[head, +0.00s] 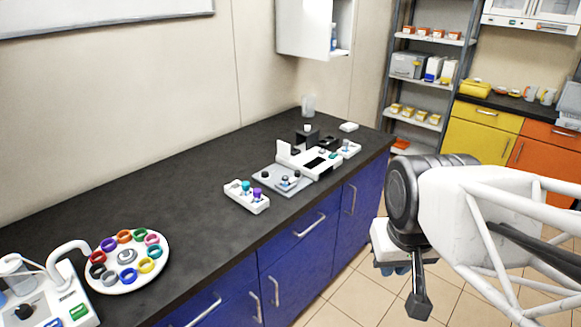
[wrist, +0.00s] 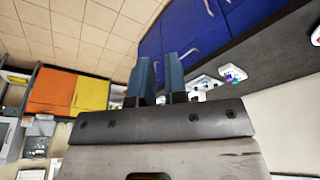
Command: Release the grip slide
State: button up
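My gripper (head: 400,271) hangs in front of the blue cabinets at the right, apart from the bench and everything on it. In the wrist view its two blue fingers (wrist: 160,68) stand apart with a clear gap and nothing between them. No part is clearly recognisable as the grip slide. Small fittings stand on the bench: a grey plate (head: 270,185) with dark knobs, a white device (head: 318,163) behind it, and a white block (head: 236,194) with teal and purple tops. In the wrist view some of these show small at the upper right.
A white round tray (head: 151,276) with coloured rings and a white apparatus (head: 77,294) with a curved tube stand at the bench's near left. The dark bench top (head: 160,205) is bare between them and the block. A clear beaker (head: 308,105) stands at the back.

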jog(key=w+n, duration=0.1)
jog(key=w, duration=0.3)
jog(key=w+a+r, duration=0.1)
jog(key=w, duration=0.4)
jog(key=w+n+t, duration=0.1)
jog(key=w, duration=0.4)
jog(key=shift+w+a+r+n, duration=0.15)
jog(key=shift+a+r+n, duration=0.1)
jog(key=shift+a+n, duration=0.05)
grip_shut()
jog(key=w+a+f+n+t, duration=0.1)
jog(key=w+a+f+n, duration=0.15)
jog(key=w, duration=0.75)
jog(key=w+a+f+n+t, duration=0.1)
jog(key=w+a+f, duration=0.15)
jog(key=w, duration=0.75)
jog(key=w+a+f+n, duration=0.1)
jog(key=w+f+n, duration=0.15)
jog(key=w, duration=0.75)
jog(key=n+t+y, duration=0.1)
jog(key=n+t, duration=0.1)
send_near(294, 177)
jog(key=v, duration=0.3)
jog(key=shift+s+r, duration=0.1)
jog(key=shift+r, duration=0.3)
jog(key=shift+f, duration=0.15)
jog(key=shift+x, duration=4.85)
jog(key=shift+s+a+f, duration=0.1)
jog(key=shift+a, duration=0.05)
